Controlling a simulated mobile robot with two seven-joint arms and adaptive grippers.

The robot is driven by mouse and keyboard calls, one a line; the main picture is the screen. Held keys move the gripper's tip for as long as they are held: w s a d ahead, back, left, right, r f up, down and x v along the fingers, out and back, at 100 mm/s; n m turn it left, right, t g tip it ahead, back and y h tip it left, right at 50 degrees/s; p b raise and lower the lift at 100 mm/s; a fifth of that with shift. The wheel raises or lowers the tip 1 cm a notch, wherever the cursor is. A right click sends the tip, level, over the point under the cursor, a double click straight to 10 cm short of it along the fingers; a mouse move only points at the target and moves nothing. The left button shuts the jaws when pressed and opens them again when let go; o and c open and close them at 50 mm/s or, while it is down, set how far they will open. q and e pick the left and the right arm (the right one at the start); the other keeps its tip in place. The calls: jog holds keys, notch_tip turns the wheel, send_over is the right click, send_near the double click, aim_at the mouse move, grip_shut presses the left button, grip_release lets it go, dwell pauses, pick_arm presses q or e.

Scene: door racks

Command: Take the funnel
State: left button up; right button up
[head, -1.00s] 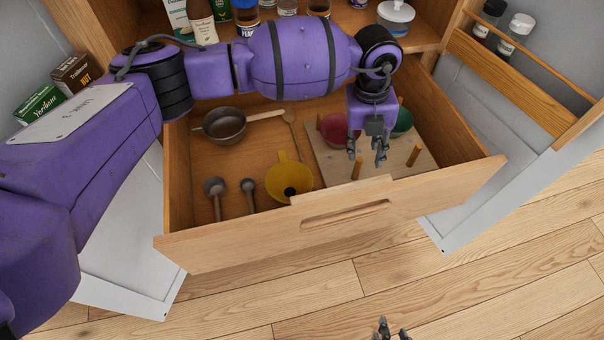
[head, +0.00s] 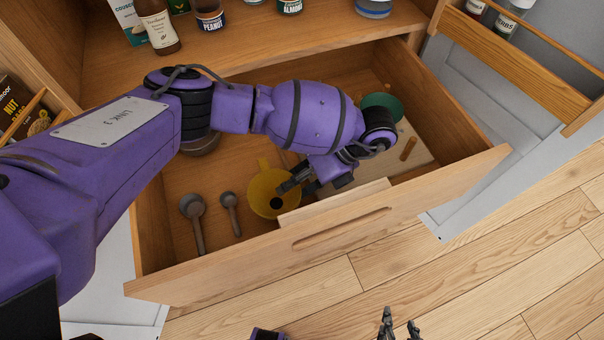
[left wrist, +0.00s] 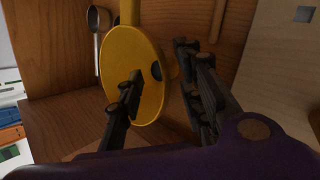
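The yellow funnel (head: 262,199) lies in the open drawer near its front wall, with its dark hole showing. My left gripper (head: 284,184) is at the funnel's right side in the head view. In the left wrist view the funnel (left wrist: 140,55) has one finger of my left gripper (left wrist: 160,85) in front of its rim and the other to the right, with a gap between them. The fingers are apart, and a firm hold does not show. My right gripper (head: 399,328) is at the bottom edge of the head view, over the floor, fingers apart and empty.
Two grey measuring spoons (head: 193,208) lie left of the funnel. The drawer's front wall (head: 330,236) stands close by.

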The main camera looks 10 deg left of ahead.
aim_at(276, 197)
pick_arm(q)
jog(key=x, duration=0.4)
grip_shut()
